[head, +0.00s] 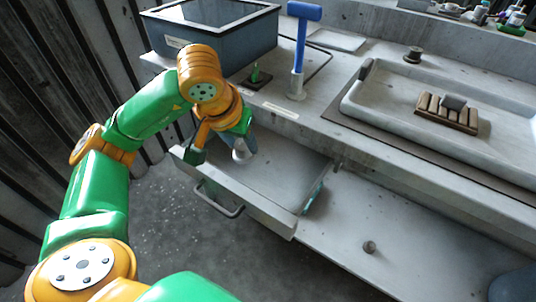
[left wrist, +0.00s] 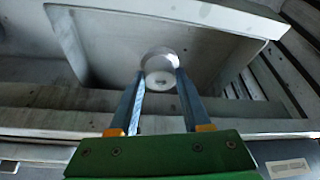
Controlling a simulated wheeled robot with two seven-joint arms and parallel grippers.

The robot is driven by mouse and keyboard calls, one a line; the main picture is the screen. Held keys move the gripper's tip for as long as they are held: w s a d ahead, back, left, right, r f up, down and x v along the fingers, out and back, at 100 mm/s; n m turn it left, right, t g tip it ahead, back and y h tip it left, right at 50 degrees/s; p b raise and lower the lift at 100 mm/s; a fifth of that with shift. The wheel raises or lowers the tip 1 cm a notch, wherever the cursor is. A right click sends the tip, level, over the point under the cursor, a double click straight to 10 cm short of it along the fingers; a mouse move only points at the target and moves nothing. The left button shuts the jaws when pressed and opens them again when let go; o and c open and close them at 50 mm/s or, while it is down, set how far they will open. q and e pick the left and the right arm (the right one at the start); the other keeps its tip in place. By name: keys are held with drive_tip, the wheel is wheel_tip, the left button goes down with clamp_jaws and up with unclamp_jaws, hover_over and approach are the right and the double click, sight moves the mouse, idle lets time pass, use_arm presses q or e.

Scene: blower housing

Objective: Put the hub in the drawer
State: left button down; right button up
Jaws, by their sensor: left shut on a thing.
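The hub (head: 241,155) is a small, pale grey, round part. My left gripper (head: 240,146) points down over the open drawer (head: 262,215) and is shut on the hub. The left wrist view shows the hub (left wrist: 160,73) pinched between the two finger tips, its round white end facing the camera. The drawer is pulled out below the worktop, and its grey floor shows bare around the hub. I cannot tell whether the hub touches the drawer floor or hangs just above it. My right gripper is not in view.
A grey bin (head: 215,45) and a blue-handled tool (head: 300,45) stand on the worktop behind the drawer. A shallow tray (head: 370,107) with a brown slatted block (head: 446,115) lies right.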

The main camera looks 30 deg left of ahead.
use_arm(q)
drive_tip(key=w+f, duration=0.1)
drive_tip(key=f, duration=0.1)
drive_tip(key=w+d+f, duration=0.1)
drive_tip(key=w+f, duration=0.1)
drive_tip(key=w+d+f, duration=0.1)
drive_tip(key=f, duration=0.1)
drive_tip(key=shift+w+b, duration=0.3)
drive_tip(key=shift+w, duration=0.05)
wheel_tip(320, 180, down, 3)
drive_tip(key=shift+r, duration=0.1)
drive_tip(key=shift+f, duration=0.25)
drive_tip(key=shift+c, duration=1.8)
unclamp_jaws()
